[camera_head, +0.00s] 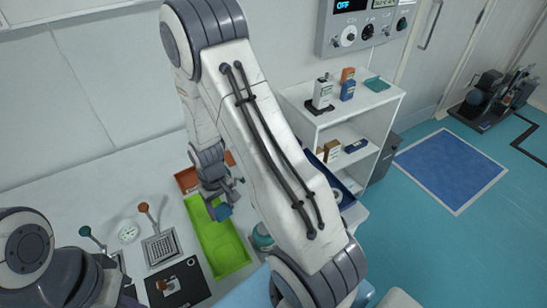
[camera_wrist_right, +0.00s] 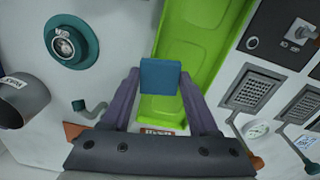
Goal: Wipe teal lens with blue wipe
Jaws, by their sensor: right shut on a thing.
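My right gripper (camera_head: 219,199) is shut on the blue wipe (camera_head: 223,212), above the green tray (camera_head: 228,262). In the right wrist view the wipe (camera_wrist_right: 160,76) is a small blue square between the fingertips of my right gripper (camera_wrist_right: 160,88), with the green tray (camera_wrist_right: 187,24) below it. A round teal mount, which looks like the teal lens (camera_wrist_right: 82,58), stands on the white table to the left, apart from the wipe. In the head view a teal piece (camera_head: 262,238) shows right of the tray, partly hidden by my right arm. My left gripper's fingers do not show.
An orange tray (camera_head: 187,179) lies behind the green one. Left of it are a grated plate (camera_head: 160,248), a round dial (camera_head: 128,233), a lever with an orange knob (camera_head: 144,207) and a black panel (camera_head: 180,285). A white shelf (camera_head: 340,112) stands behind my right arm.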

